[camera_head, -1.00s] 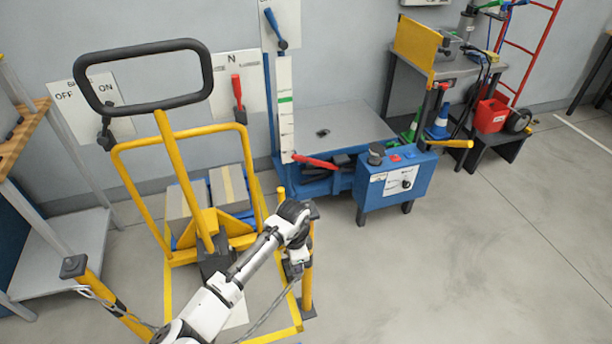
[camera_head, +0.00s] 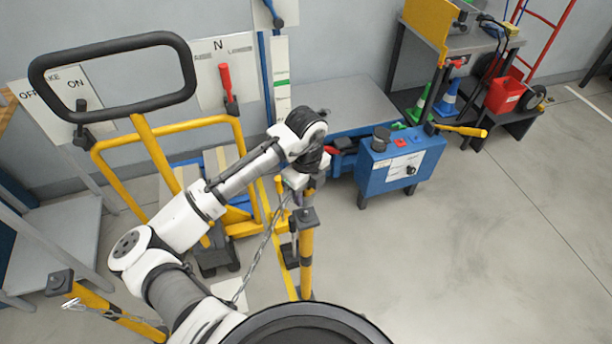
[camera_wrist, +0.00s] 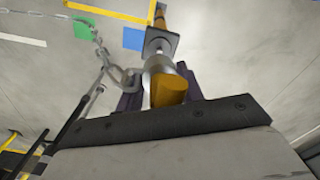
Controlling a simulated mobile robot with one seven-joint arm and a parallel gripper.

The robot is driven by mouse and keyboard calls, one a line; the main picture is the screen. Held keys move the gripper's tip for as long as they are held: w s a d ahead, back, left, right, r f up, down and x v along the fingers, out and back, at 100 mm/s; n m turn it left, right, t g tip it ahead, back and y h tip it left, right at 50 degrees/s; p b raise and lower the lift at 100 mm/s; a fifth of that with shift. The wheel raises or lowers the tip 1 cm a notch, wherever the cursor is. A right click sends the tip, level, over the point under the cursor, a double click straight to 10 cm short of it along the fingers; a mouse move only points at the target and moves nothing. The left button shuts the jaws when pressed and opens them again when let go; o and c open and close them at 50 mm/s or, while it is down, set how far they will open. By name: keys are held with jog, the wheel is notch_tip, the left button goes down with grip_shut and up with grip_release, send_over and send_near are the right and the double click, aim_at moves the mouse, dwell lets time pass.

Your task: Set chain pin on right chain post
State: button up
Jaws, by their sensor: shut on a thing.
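The right chain post (camera_head: 306,255) is yellow and black with a dark square cap, and stands right of the yellow trolley. My gripper (camera_head: 298,196) is just above that cap. In the wrist view my gripper (camera_wrist: 160,90) is shut on the chain pin (camera_wrist: 170,90), which has an orange knob and a silver body. The post's cap (camera_wrist: 161,41) shows just beyond the pin, roughly in line with it. I cannot tell whether the pin touches or enters the cap. The chain (camera_wrist: 112,68) runs from the pin; it also hangs in the head view (camera_head: 262,243).
The left post (camera_head: 60,283) stands at lower left with the chain's other end. The yellow trolley (camera_head: 110,160) with a black handle is behind my arm. A blue lift control box (camera_head: 385,172) is at right behind the post. Open floor lies to the right.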

aim_at(306, 211)
jog(key=shift+s+f+b, duration=0.1)
jog(key=shift+f+b, duration=0.7)
jog(key=shift+f, duration=0.05)
jog(key=shift+f+b, duration=1.4)
jog(key=shift+f, duration=0.55)
jog(key=shift+f+b, duration=0.4)
jog(key=shift+f, duration=0.2)
jog(key=o, duration=0.9)
jog(key=shift+c, duration=0.2)
jog(key=shift+r+p, duration=4.15)
jog(key=shift+r, duration=1.4)
